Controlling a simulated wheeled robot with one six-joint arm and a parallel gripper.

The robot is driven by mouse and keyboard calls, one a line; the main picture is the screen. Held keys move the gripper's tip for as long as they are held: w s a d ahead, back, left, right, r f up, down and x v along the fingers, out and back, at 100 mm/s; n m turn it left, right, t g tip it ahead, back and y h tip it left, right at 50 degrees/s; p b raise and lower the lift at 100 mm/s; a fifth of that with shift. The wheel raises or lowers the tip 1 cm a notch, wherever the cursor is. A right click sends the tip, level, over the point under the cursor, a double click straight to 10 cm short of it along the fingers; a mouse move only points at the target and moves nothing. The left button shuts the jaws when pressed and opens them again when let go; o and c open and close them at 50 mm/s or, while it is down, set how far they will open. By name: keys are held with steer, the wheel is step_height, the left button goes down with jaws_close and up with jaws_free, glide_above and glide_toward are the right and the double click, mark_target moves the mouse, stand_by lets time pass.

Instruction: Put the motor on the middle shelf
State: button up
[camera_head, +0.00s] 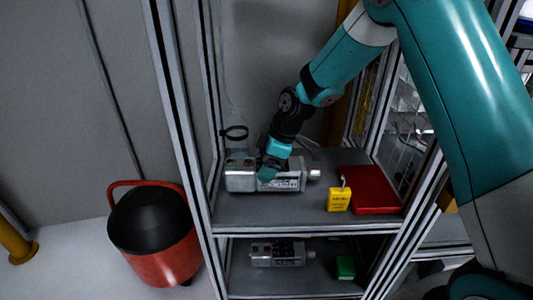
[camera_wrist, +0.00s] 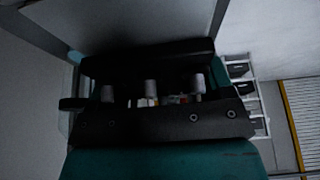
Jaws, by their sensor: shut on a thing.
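A silver-grey motor (camera_head: 241,178) lies lengthwise at the left of the upper of the two visible shelves (camera_head: 290,209). My gripper (camera_head: 268,173) reaches down from above and is shut on the motor near its middle. The motor is at or just above the shelf surface; I cannot tell if it touches. A second, similar motor (camera_head: 276,253) lies on the lower shelf (camera_head: 290,284).
A yellow padlock-like block (camera_head: 340,200) and a red tray (camera_head: 372,192) stand right of the held motor. A green block (camera_head: 345,267) is on the lower shelf. Metal posts (camera_head: 185,130) frame the shelves. A red bin with a black top (camera_head: 155,235) stands on the floor at left.

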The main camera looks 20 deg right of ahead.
steer(key=shift+f, duration=2)
